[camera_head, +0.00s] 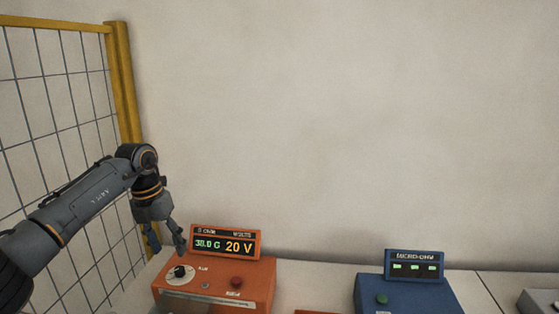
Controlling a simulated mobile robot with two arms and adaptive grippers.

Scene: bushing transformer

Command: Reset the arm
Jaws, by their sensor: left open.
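My left arm comes in from the left, and its gripper (180,243) points down, open and empty. It hangs at the left end of an orange device (215,293), just above or in front of its dial. I cannot tell whether a fingertip touches the device. The orange device has a black dial (180,272), a red button (236,282) and a display (225,243) that reads "20 V" on its right side. My right gripper is not in view.
A blue device (408,294) with a green button (382,299) and a lit display stands to the right. A grey object (540,301) is cut off at the right edge. A yellow-framed mesh fence (124,90) stands at left.

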